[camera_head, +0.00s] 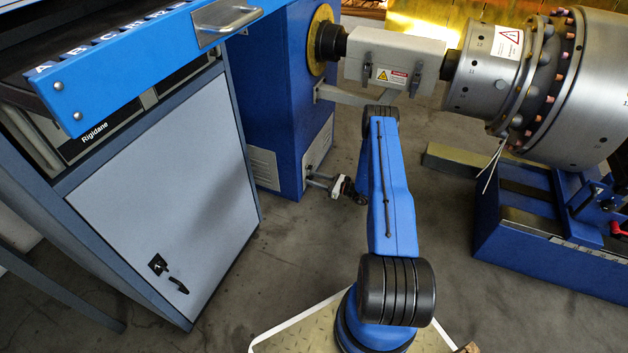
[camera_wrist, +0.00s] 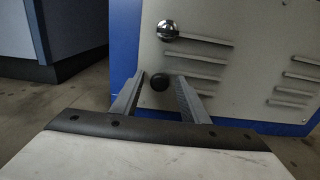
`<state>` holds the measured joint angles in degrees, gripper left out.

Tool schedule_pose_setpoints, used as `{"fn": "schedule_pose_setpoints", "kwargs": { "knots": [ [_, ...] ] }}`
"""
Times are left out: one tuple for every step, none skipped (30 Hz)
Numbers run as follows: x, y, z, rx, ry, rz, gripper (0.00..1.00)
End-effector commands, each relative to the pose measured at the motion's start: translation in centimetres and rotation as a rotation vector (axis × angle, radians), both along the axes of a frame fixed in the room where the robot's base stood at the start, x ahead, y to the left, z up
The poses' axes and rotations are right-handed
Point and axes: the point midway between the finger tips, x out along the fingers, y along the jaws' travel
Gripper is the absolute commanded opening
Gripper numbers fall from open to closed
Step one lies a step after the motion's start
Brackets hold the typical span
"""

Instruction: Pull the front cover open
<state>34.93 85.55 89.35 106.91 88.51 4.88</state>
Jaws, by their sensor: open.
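The front cover (camera_wrist: 230,60) is a light grey, vented panel on the blue drive cabinet (camera_head: 270,90). It looks flush with the cabinet and closed. In the wrist view a shiny chrome round fitting (camera_wrist: 168,30) sits on its upper left, and a small black round knob (camera_wrist: 160,83) lies lower. My gripper (camera_wrist: 161,77) is open, with one finger on each side of the black knob. I cannot tell whether the fingers touch it.
A grey control cabinet (camera_head: 160,190) with a latched door stands on the left. A blue machine bed (camera_head: 545,255) carries a large metal rotor (camera_head: 590,90) on the right. A guarded shaft (camera_head: 395,60) passes above my arm. Bare floor (camera_head: 440,210) lies between.

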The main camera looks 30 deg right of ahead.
Motion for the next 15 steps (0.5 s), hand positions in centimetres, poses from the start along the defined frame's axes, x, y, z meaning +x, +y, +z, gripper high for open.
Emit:
{"fn": "schedule_pose_setpoints", "kwargs": {
  "knots": [
    [0.12, 0.08, 0.0, 0.0, 0.0, 0.0, 0.4],
    [0.16, 0.11, -0.01, 0.0, 0.0, 0.0, 0.4],
    [0.19, 0.13, -0.01, 0.0, 0.0, 0.0, 0.4],
    [0.2, 0.13, -0.01, 0.0, 0.0, 0.0, 0.4],
    [0.2, 0.13, 0.0, 0.0, 0.0, 0.0, 0.4],
    [0.2, 0.13, -0.01, 0.0, 0.0, 0.0, 0.4],
    [0.19, 0.13, 0.0, 0.0, 0.0, 0.0, 0.4],
    [0.19, 0.13, 0.0, 0.0, 0.0, 0.0, 0.4],
    [0.19, 0.13, 0.0, 0.0, 0.0, 0.0, 0.4],
    [0.19, 0.13, 0.0, 0.0, 0.0, 0.0, 0.36],
    [0.19, 0.13, 0.0, 0.0, 0.0, 0.0, 0.28],
    [0.19, 0.13, 0.0, 0.0, 0.0, 0.0, 0.19],
    [0.19, 0.13, 0.0, 0.0, 0.0, 0.0, 0.12],
    [0.19, 0.13, 0.0, 0.0, 0.0, 0.0, 0.05],
    [0.18, 0.13, 0.0, 0.0, 0.0, 0.0, 0.0]
  ]
}}
